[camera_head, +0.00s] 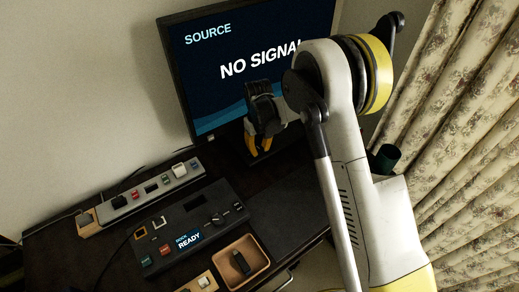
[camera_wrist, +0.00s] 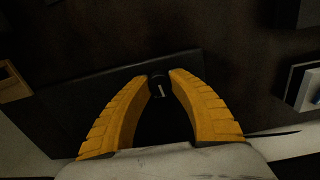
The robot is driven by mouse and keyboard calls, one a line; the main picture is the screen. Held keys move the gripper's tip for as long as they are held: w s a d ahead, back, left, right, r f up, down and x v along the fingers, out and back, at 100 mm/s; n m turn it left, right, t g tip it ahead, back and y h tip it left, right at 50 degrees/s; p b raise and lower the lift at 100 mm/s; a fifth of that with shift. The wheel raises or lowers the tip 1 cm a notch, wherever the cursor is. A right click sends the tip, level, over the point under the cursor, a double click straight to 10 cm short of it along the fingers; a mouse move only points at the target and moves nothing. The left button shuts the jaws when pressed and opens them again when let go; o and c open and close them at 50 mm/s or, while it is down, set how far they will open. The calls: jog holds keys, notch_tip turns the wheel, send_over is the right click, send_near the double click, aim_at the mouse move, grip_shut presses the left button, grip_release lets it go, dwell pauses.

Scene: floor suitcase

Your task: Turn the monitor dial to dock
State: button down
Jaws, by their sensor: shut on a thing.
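The monitor (camera_head: 215,85) stands at the back, its screen reading "SOURCE" and "NO SIGNAL". My gripper (camera_head: 257,150) is in front of the screen's lower part, pointing down, and its yellow fingers also show in the wrist view (camera_wrist: 162,75). There the fingertips close on a small black dial (camera_wrist: 157,83) with a short white mark. The dial sits at a dark panel (camera_wrist: 70,105). The head view hides the dial behind my gripper. The dock (camera_head: 190,225) is a black console on the desk with a lit label reading "DOCK READY".
A long strip (camera_head: 145,192) with several small coloured modules lies by the wall. A wooden tray (camera_head: 265,270) holding a dark object is at the front. A dark green cup (camera_head: 386,158) stands right of my arm. A floral curtain (camera_head: 465,140) hangs at right.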

aim_at(259, 149)
jog(key=shift+m, duration=1.5)
jog(key=c, duration=1.1)
grip_release()
notch_tip(259, 149, up, 12)
jog(key=shift+a, duration=0.15)
